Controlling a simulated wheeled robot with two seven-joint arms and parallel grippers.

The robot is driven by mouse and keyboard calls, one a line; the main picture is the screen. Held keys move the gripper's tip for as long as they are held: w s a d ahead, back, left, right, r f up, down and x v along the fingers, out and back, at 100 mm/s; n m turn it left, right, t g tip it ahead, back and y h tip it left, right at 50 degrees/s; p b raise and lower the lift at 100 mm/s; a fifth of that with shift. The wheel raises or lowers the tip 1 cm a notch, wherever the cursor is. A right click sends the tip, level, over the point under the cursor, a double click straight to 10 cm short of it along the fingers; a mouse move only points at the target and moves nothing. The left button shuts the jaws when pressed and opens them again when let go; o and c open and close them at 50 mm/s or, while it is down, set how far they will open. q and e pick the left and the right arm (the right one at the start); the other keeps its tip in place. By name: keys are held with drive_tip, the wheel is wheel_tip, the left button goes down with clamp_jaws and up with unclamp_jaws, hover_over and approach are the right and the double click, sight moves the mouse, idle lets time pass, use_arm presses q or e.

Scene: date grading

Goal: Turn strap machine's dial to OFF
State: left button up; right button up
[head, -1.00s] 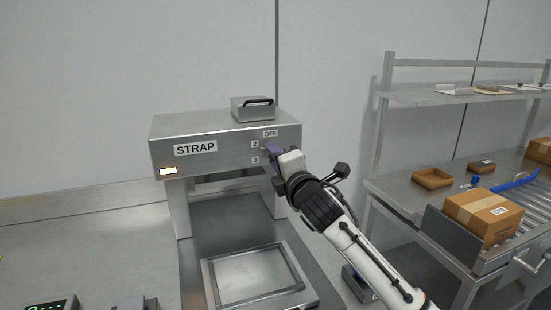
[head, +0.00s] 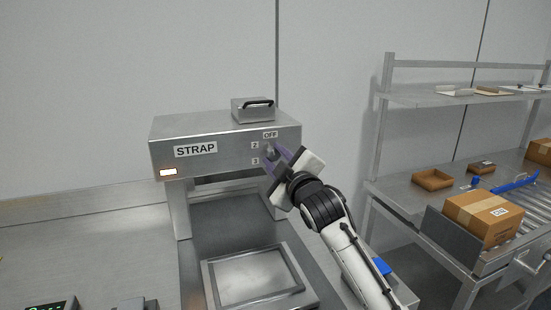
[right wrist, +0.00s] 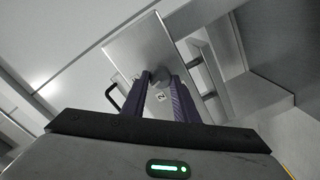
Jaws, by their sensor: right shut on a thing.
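The strap machine (head: 225,138) is a grey metal box with a STRAP label, standing on the bench. Its grey dial (head: 268,150) is on the right of the front face, among the marks OFF, 2 and 3. My right gripper (head: 275,158) reaches it from the lower right with purple fingers. In the right wrist view the dial (right wrist: 161,76) sits between the two fingertips (right wrist: 159,83), and the gripper is shut on it. The fingers hide part of the dial, and I cannot tell which mark it points to. My left gripper is not in view.
A small box with a black handle (head: 253,109) sits on top of the machine. A flat metal plate (head: 255,278) lies below its opening. On the right stand a shelf rack (head: 455,97) and a roller conveyor with a cardboard box (head: 482,217).

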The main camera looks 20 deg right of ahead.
drive_tip(key=shift+m, duration=1.6)
drive_tip(key=o, duration=1.1)
drive_tip(key=shift+c, duration=0.2)
drive_tip(key=shift+s, duration=0.1)
drive_tip(key=s+b, duration=0.1)
drive_tip(key=s, duration=0.9)
drive_tip(key=shift+d, duration=0.2)
drive_tip(key=shift+s, duration=0.1)
